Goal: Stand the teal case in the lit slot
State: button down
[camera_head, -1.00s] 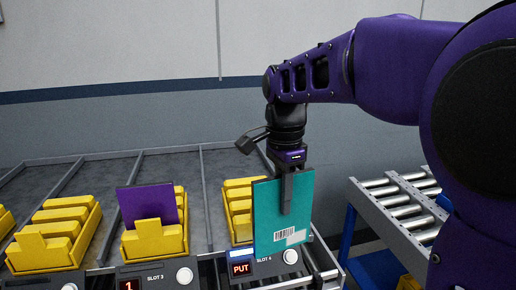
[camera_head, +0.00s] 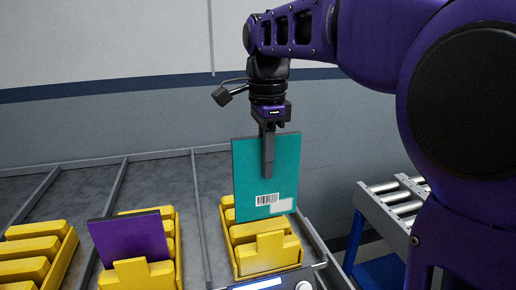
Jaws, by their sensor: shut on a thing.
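The teal case (camera_head: 250,170) is a thin flat panel with a barcode and a pale label near its lower edge. My gripper (camera_head: 268,165) is shut on its upper part and holds it upright. The case hangs in front of the rear part of a yellow slotted rack (camera_head: 281,262), and its lower edge looks above the rack's front slots. The case hides part of the rack. Below the rack is a lit white strip (camera_head: 257,285) beside a round knob (camera_head: 304,286); the slot's display is cut off by the frame edge.
A purple case (camera_head: 130,238) stands in the yellow rack (camera_head: 170,272) to the left. Another yellow rack (camera_head: 40,262) at far left shows no case. Grey dividers (camera_head: 200,215) separate the bays. A roller conveyor (camera_head: 390,205) stands at the right.

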jog(key=b, duration=0.4)
send_over(263, 213)
jog(key=w, duration=0.2)
jog(key=f, duration=0.4)
jog(key=shift+s+d+f, duration=0.15)
jog(key=shift+s+f, duration=0.1)
jog(key=shift+f, duration=0.15)
jog(key=shift+r+p, duration=0.1)
jog(key=shift+p, duration=0.4)
dwell(0.4)
dwell(0.7)
jog(key=shift+f+b, duration=2.65)
jog(key=shift+f, duration=1.65)
